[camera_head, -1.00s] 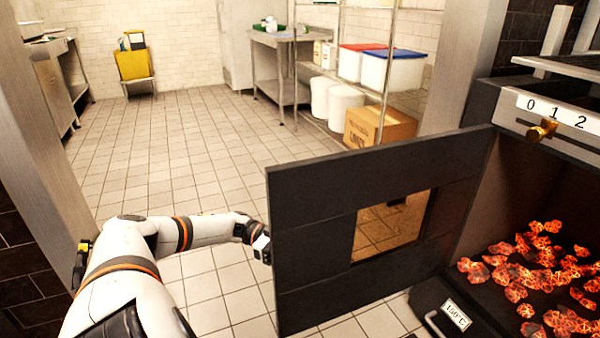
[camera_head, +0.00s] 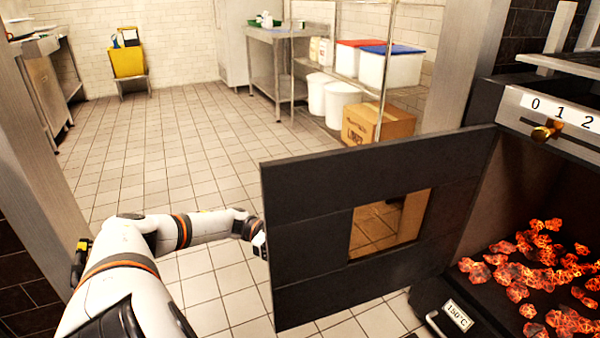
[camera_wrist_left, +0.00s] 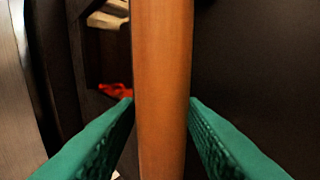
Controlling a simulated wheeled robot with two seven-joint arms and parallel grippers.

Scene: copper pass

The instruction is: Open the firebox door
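The firebox door (camera_head: 310,215) is a dark panel with a rectangular window. It stands swung wide open, out to the left of the firebox (camera_head: 480,225), where glowing coals (camera_head: 535,265) lie exposed. My left arm reaches to the door's free left edge. The left gripper itself is hidden behind the door in the head view. In the left wrist view, my left gripper's green fingers (camera_wrist_left: 162,108) press on both sides of an upright copper-brown bar (camera_wrist_left: 163,60), which looks like the door handle. My right gripper is not in view.
A drawer front (camera_head: 455,315) labelled 150°C sits below the firebox. A brass knob (camera_head: 547,130) on a numbered strip is above it. Shelving with tubs (camera_head: 390,68) and a cardboard box (camera_head: 378,124) stands behind the door. The tiled floor (camera_head: 170,150) on the left is clear.

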